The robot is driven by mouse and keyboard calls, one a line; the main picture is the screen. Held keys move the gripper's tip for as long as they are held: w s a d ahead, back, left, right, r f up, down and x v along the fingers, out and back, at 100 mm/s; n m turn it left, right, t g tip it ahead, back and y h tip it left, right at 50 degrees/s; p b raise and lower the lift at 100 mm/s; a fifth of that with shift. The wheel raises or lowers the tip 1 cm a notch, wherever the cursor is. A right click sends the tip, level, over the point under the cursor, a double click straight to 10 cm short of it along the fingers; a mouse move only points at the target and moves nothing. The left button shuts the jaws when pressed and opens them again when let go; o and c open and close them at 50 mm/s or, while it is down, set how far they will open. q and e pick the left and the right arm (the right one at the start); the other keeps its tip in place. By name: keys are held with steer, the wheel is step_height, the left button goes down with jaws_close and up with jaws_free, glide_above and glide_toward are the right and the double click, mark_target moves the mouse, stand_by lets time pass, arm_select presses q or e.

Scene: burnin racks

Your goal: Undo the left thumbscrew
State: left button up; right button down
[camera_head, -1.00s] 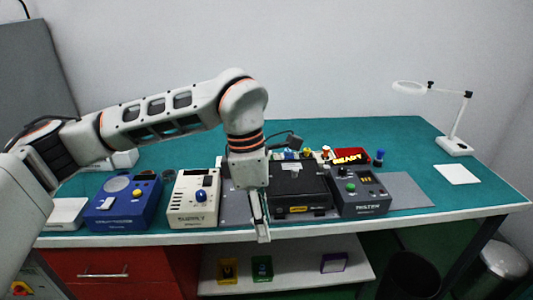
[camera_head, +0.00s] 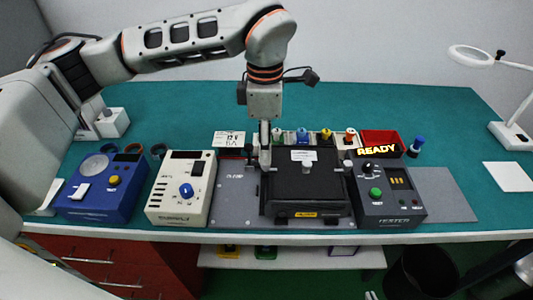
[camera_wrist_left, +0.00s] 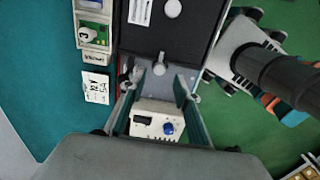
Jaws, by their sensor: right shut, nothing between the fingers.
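The black fixture (camera_head: 308,190) stands on a grey base plate (camera_head: 235,200) in the head view, with a white label on its lid. The left thumbscrew (camera_wrist_left: 159,67) shows at its edge in the left wrist view; in the head view my gripper hides it. My left gripper (camera_head: 265,160) points down at the fixture's left side. In the left wrist view its two fingers (camera_wrist_left: 158,80) are apart, with the thumbscrew between their tips. Contact cannot be told. The centre knob (camera_head: 307,167) and right thumbscrew (camera_head: 347,166) are clear of it. My right gripper is not seen.
A beige unit (camera_head: 182,205) with a blue knob and a blue unit (camera_head: 95,200) stand left. The grey tester (camera_head: 390,208) stands right, beside a red bin (camera_head: 382,138) with a "READY" sign. Several coloured plugs stand behind the fixture. A magnifier lamp (camera_head: 510,135) is far right.

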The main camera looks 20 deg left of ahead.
mark_target(269, 166)
arm_select(q)
step_height(269, 166, down, 4)
steer(key=shift+r, duration=0.2)
steer(key=shift+w+f, duration=0.1)
steer(key=shift+f, duration=0.3)
arm_select(e)
steer(key=shift+w+r, duration=0.5)
steer(key=shift+r, duration=0.2)
arm_select(q)
steer(key=shift+c, duration=0.4)
jaws_close()
arm_select(e)
steer(key=shift+s+f, duration=0.15)
steer(key=shift+f, duration=0.15)
